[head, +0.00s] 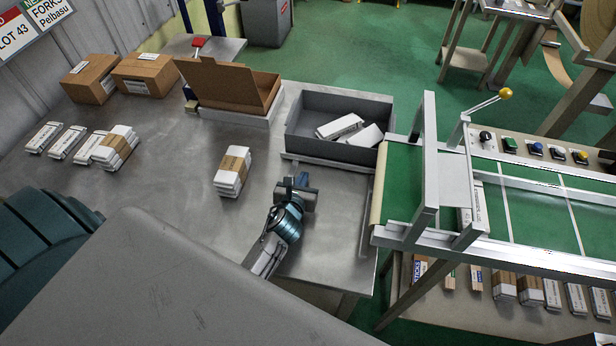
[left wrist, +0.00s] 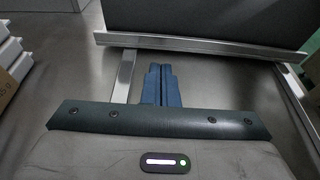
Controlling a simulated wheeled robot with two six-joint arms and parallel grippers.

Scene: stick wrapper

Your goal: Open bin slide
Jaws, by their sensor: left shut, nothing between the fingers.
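The dark grey bin (head: 312,138) stands on the steel table, with white boxes (head: 340,127) lying inside. A pale metal strip (head: 330,164) runs along its near lower edge. In the left wrist view the bin's dark wall (left wrist: 205,18) fills the top, with the bright strip (left wrist: 205,47) below it. My left gripper (head: 300,181) is just in front of the bin's near side. Its blue fingers (left wrist: 161,72) are shut together and empty, pointing at the strip; whether they touch it I cannot tell. My right gripper is not in view.
A banded stack of white boxes (head: 233,170) stands left of my gripper. An open cardboard carton (head: 235,88) is behind it. The green conveyor (head: 395,190) and its metal frame (head: 429,165) lie close on the right. The steel table (head: 180,185) has bare room at left.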

